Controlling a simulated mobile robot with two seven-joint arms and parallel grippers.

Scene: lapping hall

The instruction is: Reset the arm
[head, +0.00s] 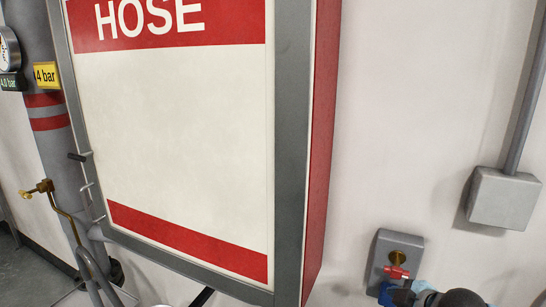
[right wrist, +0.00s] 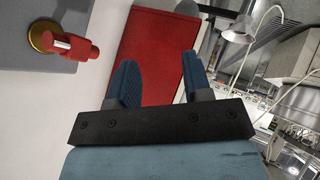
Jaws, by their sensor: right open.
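My right gripper (right wrist: 160,66) shows in the right wrist view with two blue fingers spread apart and nothing between them. My left gripper is in neither view.
A red and white HOSE cabinet (head: 180,135) fills the head view's middle. A grey junction box (head: 504,198) and conduit are at right. A gauge (head: 9,50) and brass fitting (head: 42,188) are at left.

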